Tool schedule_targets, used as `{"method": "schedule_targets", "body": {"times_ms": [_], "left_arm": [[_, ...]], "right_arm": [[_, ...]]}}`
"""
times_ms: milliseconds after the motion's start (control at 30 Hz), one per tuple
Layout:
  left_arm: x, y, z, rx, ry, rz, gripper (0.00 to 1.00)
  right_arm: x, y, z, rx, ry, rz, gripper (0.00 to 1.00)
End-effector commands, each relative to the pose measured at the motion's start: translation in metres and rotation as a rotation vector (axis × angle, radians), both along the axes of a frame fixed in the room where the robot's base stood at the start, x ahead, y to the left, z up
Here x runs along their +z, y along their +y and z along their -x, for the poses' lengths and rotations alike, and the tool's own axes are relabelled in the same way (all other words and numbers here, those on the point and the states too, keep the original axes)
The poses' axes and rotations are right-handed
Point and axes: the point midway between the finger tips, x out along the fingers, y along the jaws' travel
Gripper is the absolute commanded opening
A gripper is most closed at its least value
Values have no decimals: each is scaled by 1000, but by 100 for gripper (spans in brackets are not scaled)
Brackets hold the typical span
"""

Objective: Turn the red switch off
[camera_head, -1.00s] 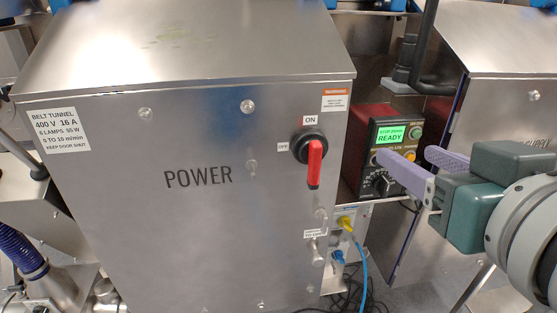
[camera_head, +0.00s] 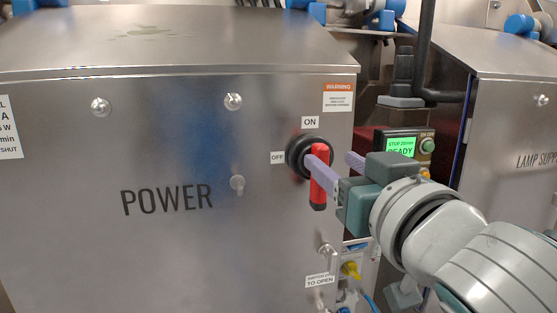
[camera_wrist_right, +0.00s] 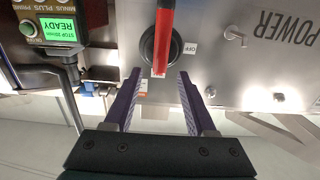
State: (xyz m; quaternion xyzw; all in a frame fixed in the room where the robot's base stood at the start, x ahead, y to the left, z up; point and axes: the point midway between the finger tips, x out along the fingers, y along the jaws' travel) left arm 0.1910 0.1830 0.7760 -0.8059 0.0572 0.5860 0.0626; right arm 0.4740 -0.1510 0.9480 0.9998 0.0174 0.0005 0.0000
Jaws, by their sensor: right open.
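The red switch handle (camera_head: 319,194) hangs vertically on a black round base (camera_head: 294,152) on the front of the steel POWER cabinet. An ON label (camera_head: 310,122) is above it and an OFF label (camera_head: 277,157) to its left. My right gripper (camera_head: 332,161) is open in front of the switch; one finger crosses in front of the handle's upper part. In the right wrist view, which is upside down, the handle (camera_wrist_right: 165,35) lies in line with the gap between the fingers (camera_wrist_right: 158,76), just beyond the fingertips. I cannot tell whether they touch it. My left gripper is out of view.
A control box with a green READY screen (camera_head: 400,146) stands right of the cabinet, behind my right arm. A small latch (camera_head: 326,255) and a yellow plug (camera_head: 350,270) are below the switch. The lamp supply cabinet (camera_head: 510,130) is at the right.

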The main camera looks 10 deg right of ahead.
Motion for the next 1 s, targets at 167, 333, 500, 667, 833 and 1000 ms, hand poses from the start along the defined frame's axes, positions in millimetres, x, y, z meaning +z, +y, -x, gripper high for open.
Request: {"method": "schedule_targets", "body": {"times_ms": [167, 333, 500, 667, 833, 1000], "left_arm": [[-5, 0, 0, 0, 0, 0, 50], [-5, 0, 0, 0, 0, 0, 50], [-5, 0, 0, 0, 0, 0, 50], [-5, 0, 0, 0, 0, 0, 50], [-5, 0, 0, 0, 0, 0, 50], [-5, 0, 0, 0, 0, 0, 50]], "right_arm": [[-1, 1, -23, 0, -1, 1, 56], [0, 1, -32, 0, 0, 0, 56], [0, 1, -32, 0, 1, 0, 56], [0, 1, -32, 0, 1, 0, 47], [0, 1, -32, 0, 1, 0, 28], [0, 1, -32, 0, 1, 0, 9]]}}
